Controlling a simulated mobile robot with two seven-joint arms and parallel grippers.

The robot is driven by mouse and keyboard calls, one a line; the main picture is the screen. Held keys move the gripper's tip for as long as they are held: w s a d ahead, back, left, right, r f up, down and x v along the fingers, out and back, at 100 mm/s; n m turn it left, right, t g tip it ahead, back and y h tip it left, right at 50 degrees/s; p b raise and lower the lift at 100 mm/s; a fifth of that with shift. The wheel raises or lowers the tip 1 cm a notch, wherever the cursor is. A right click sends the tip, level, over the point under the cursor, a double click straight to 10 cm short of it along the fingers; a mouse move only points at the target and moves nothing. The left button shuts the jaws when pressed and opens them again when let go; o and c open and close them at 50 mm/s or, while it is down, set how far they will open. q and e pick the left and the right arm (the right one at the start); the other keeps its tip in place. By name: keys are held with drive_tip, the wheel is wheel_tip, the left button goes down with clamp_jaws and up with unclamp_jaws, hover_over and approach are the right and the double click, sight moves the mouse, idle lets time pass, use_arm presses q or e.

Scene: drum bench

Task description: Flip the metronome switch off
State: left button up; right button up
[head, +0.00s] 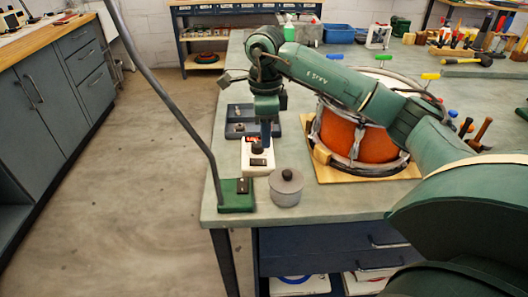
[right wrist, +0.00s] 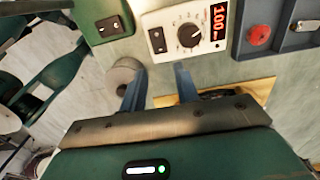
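The metronome (head: 255,168) is a small white box near the bench's left front corner. In the right wrist view the metronome (right wrist: 205,52) has a lit red display (right wrist: 218,22), a black dial (right wrist: 191,35) and a small black rocker switch (right wrist: 158,40). My right gripper (head: 266,140) points down over the metronome and partly hides its top in the head view. In the right wrist view its two fingers (right wrist: 160,82) are apart with nothing between them, just short of the switch side. No contact shows. My left gripper is not in view.
A green lamp base (head: 236,195) with its own black switch and a grey lidded pot (head: 287,187) stand close to the metronome. A dark tray (head: 240,112) lies behind it. An orange drum (head: 358,140) on a wooden board is to the right, under my arm.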

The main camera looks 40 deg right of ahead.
sight(265, 162)
wheel_tip(265, 162, down, 7)
drive_tip(key=shift+r, duration=0.15)
